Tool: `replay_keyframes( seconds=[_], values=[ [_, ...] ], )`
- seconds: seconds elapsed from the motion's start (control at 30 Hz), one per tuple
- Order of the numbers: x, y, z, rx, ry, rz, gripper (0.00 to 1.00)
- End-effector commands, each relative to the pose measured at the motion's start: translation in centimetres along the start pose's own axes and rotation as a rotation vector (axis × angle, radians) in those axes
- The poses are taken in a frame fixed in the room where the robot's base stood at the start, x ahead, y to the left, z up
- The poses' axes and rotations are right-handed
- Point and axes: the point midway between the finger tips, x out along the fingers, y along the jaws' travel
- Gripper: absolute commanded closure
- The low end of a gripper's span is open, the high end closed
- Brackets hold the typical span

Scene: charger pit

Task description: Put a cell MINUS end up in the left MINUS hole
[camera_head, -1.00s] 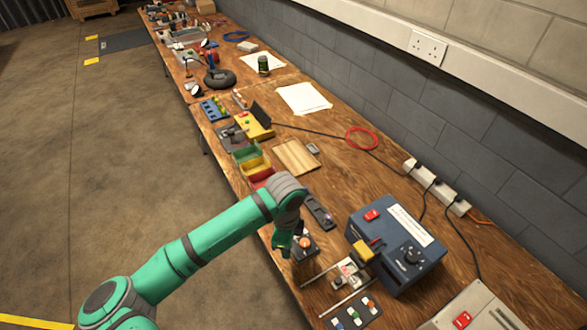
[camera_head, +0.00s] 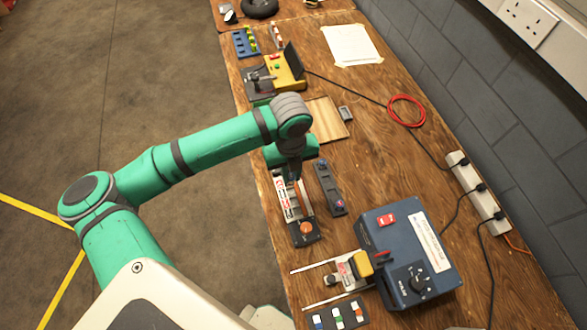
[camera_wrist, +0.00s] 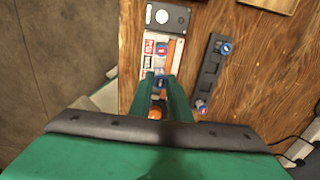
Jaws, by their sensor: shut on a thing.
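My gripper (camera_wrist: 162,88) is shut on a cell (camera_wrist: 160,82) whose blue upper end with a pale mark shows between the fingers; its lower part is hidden. The gripper also shows in the head view (camera_head: 296,181), over the holder (camera_head: 280,199) with white, red-lettered labels. In the wrist view another cell (camera_wrist: 161,48), blue with a red mark, stands in that holder, beyond my fingers. I cannot tell whether the held cell is inside a hole or above it. A dark rack (camera_head: 329,188) alongside holds two cells, one with a blue top (camera_wrist: 224,48), one purplish (camera_wrist: 201,106).
An orange knob (camera_head: 306,228) sits at the holder's near end. A blue box (camera_head: 408,255) with dial and red switch, and a sled (camera_head: 347,270) on rails, stand nearby. A panel of coloured buttons (camera_head: 338,314) lies in front. A wooden board (camera_head: 328,121) lies behind.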

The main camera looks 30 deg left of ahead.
Motion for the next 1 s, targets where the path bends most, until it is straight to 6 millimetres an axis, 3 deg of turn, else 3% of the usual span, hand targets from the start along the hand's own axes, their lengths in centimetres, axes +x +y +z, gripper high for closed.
replay_keyframes(
  seconds=[1.0],
  values=[
    [5.2, -0.1, 0.0, -0.001, 0.0, 0.0, 1.0]
  ],
)
